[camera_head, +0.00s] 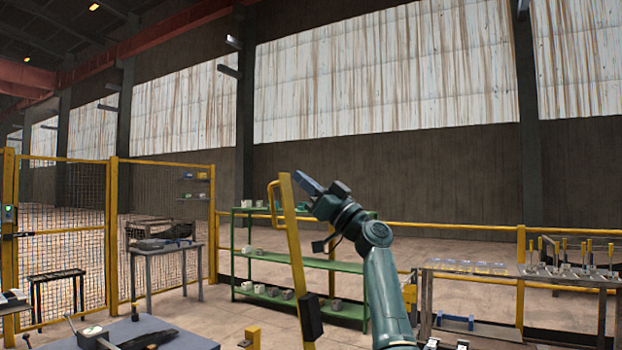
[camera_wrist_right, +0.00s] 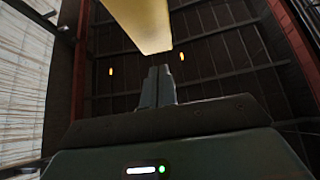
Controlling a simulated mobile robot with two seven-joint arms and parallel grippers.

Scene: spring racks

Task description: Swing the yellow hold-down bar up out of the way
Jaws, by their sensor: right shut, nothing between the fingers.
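The yellow hold-down bar (camera_head: 295,255) stands almost upright in the head view, leaning a little to the left at its top. It has a loop handle on its left side near the top and a black block low on its right side. My right gripper (camera_head: 302,178) is shut and empty at the bar's upper end, just to its right. In the right wrist view the bar (camera_wrist_right: 138,22) crosses the top, beyond the shut fingers (camera_wrist_right: 158,72). I cannot tell whether the fingers touch it. The bar's lower end is out of view. My left gripper is not in view.
A green shelf rack (camera_head: 262,257) with small pale parts stands behind the bar. A grey-topped bench (camera_head: 190,340) is at the lower left. A table with several upright-handled clamps (camera_head: 572,270) is at the right. A yellow mesh fence (camera_head: 75,225) stands at the left.

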